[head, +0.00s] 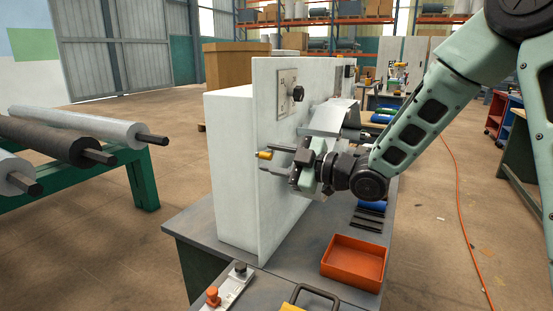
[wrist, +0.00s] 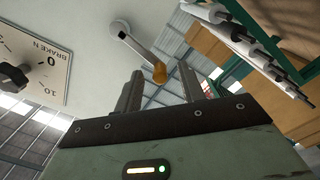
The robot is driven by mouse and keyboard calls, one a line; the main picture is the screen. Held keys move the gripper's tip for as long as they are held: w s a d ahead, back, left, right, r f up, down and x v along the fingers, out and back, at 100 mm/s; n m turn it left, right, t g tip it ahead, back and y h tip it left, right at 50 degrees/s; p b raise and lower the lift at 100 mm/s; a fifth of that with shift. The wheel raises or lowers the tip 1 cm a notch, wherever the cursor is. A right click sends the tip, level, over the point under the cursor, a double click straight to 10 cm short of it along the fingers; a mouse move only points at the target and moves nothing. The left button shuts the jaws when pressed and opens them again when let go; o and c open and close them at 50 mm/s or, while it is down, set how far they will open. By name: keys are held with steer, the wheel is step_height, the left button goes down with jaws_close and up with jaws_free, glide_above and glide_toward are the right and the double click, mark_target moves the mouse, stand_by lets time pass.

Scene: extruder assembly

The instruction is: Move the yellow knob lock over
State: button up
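The yellow knob lock (head: 264,155) shows at the left edge of the pale upright panel in the head view. In the wrist view the yellow knob (wrist: 160,73) sits at the end of a silver lever (wrist: 139,46), whose round pivot is on the pale panel. My gripper (head: 268,160) is open beside the panel, its fingers pointing left toward the knob. In the wrist view the knob appears in the gap between my two fingertips (wrist: 161,69), with space on both sides. I cannot tell how deep it lies between them. The pivot is hidden in the head view.
The pale panel (head: 277,205) stands on a grey bench and carries a black brake dial (head: 297,94), also in the wrist view (wrist: 12,78). A curved metal sheet (head: 334,117) is behind my gripper. An orange tray (head: 355,262) lies at the bench's front right. Rolls (head: 75,128) rest at left.

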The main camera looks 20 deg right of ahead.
steer(key=shift+r, duration=0.1)
steer(key=v, duration=0.6)
stand_by(0.5)
steer(key=b+v, duration=0.6)
steer(key=v, duration=1.1)
steer(key=shift+s, duration=0.2)
steer(key=shift+w+r, duration=0.1)
